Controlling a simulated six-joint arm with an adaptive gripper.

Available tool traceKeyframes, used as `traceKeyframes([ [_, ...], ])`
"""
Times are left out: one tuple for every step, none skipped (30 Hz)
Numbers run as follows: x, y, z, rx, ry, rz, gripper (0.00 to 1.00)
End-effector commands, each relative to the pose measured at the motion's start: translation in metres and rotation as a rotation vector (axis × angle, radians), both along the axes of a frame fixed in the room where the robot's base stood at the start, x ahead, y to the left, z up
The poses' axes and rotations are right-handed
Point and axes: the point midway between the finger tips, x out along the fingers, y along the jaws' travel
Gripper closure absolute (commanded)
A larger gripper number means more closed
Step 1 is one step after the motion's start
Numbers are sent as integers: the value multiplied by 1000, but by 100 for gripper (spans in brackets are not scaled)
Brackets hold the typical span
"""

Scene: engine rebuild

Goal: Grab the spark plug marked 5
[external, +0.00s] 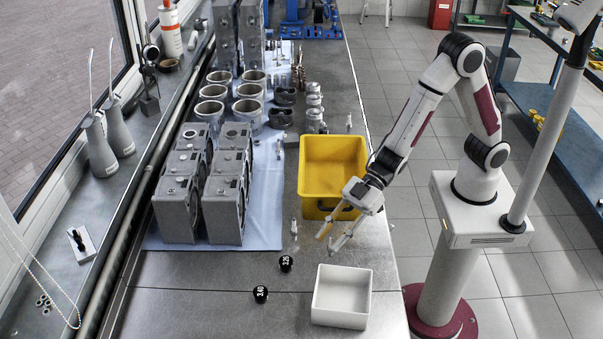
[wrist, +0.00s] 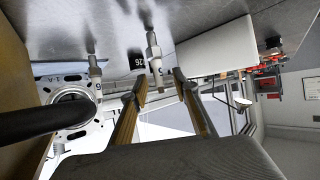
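My gripper (external: 327,244) is low over the bench between the yellow bin and the white box. In the wrist view its two fingers (wrist: 159,81) are apart, and nothing is clasped between them. A spark plug (wrist: 154,55) shows just past the fingertips, close to the left one; I cannot tell whether they touch. A second spark plug (wrist: 95,65) shows farther left, with a digit that looks like 6 or 9 near it. In the external view a small spark plug (external: 294,228) stands left of my gripper. I cannot read a 5 on any plug.
The yellow bin (external: 333,147) stands behind my gripper, and the white box (external: 342,296) in front of it. Two black round pieces with numbers (external: 285,263) (external: 260,294) lie at front left. Grey engine blocks (external: 230,196) stand on a blue cloth (external: 267,196) farther left.

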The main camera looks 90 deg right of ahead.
Motion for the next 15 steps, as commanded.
traceKeyframes([
  [0, 0, 0, 0, 0, 0, 71],
  [0, 0, 0, 0, 0, 0, 71],
  [0, 0, 0, 0, 0, 0, 71],
  [0, 0, 0, 0, 0, 0, 71],
  [0, 0, 0, 0, 0, 0, 71],
  [0, 0, 0, 0, 0, 0, 71],
  [0, 0, 0, 0, 0, 0, 71],
  [0, 0, 0, 0, 0, 0, 71],
  [0, 0, 0, -1, -1, 0, 71],
  [0, 0, 0, -1, -1, 0, 71],
  [0, 0, 0, -1, -1, 0, 71],
  [0, 0, 0, -1, -1, 0, 71],
  [0, 0, 0, -1, -1, 0, 71],
  [0, 0, 0, -1, -1, 0, 71],
  [0, 0, 0, -1, -1, 0, 76],
])
